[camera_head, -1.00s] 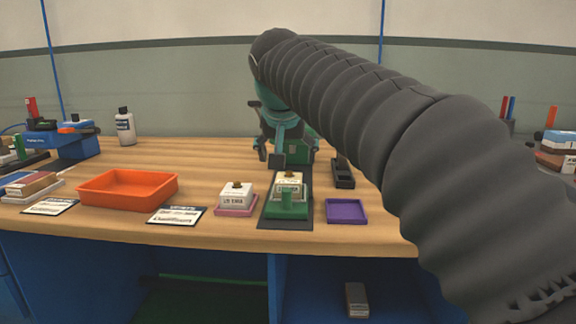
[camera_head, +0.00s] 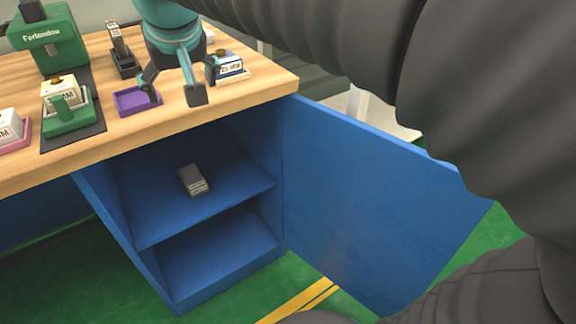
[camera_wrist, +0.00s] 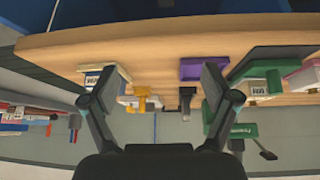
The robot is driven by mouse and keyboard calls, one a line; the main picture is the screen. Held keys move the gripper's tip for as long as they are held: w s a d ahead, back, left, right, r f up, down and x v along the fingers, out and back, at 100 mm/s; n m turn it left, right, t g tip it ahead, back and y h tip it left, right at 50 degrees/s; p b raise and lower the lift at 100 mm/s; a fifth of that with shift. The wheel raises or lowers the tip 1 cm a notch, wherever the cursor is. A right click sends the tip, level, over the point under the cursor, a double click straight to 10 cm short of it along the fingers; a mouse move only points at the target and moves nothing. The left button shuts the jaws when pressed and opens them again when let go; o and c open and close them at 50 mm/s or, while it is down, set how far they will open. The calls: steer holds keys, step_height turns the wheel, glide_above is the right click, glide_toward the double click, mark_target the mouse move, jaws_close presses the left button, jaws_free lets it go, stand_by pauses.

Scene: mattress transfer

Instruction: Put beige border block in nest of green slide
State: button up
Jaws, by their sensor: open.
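A cream block (camera_head: 61,92) with a pale label and a brown knob sits on the green slide (camera_head: 70,121), behind its green post, at the left of the head view. It looks like the beige border block. I cannot tell whether it is fully down in the nest. In the wrist view the green slide (camera_wrist: 268,56) and the cream block (camera_wrist: 260,87) show upside down at the right. My gripper (camera_head: 184,88) is open and empty over the bench's front part, right of the slide, near the purple tray (camera_head: 133,101). It also shows in the wrist view (camera_wrist: 152,92).
A blue-bordered block (camera_head: 230,68) stands on a pale tray at the bench's right end. A white block (camera_head: 9,127) sits on a pink tray at far left. Below, a grey block (camera_head: 193,180) lies in the open blue cabinet; its door (camera_head: 370,190) swings out right. A green machine (camera_head: 52,42) stands behind.

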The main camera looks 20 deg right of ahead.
steer(key=s+d+f+m, duration=0.1)
steer(key=s+d+f, duration=1.3)
steer(key=s+f, duration=0.2)
step_height(320, 180, down, 2)
steer(key=shift+s+f+m+g+h, duration=0.2)
steer(key=shift+s+m+g+h, duration=0.2)
